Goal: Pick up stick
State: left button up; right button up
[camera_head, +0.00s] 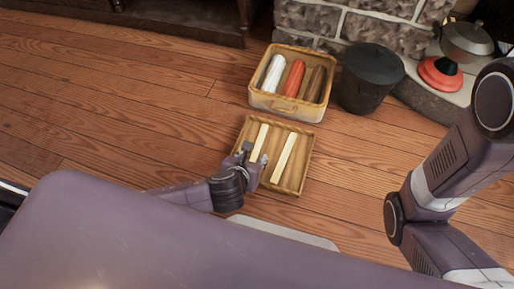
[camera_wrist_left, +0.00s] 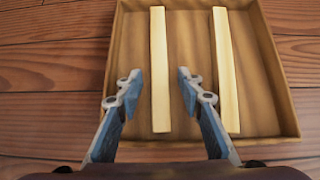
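Two pale sticks lie side by side in a shallow wooden tray (camera_head: 301,172) on the floor: the left stick (camera_head: 259,139) and the right stick (camera_head: 284,158). In the left wrist view, the left stick (camera_wrist_left: 160,75) lies between the open fingers of my left gripper (camera_wrist_left: 158,84), with gaps on both sides. The right stick (camera_wrist_left: 225,75) is to the right of the fingers. In the head view my left gripper (camera_head: 254,156) is over the tray's left side, at the near end of the left stick. Its height above the stick is unclear. My right gripper is out of view.
A wicker basket (camera_head: 273,104) with white, orange and brown items stands behind the tray. A black lidded bucket (camera_head: 370,75) is to the right of it. A pot (camera_head: 466,41) sits on the stone hearth at the right. The wooden floor left of the tray is clear.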

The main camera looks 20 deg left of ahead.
pick_arm(q)
grip_shut()
jog(key=shift+r, duration=0.1)
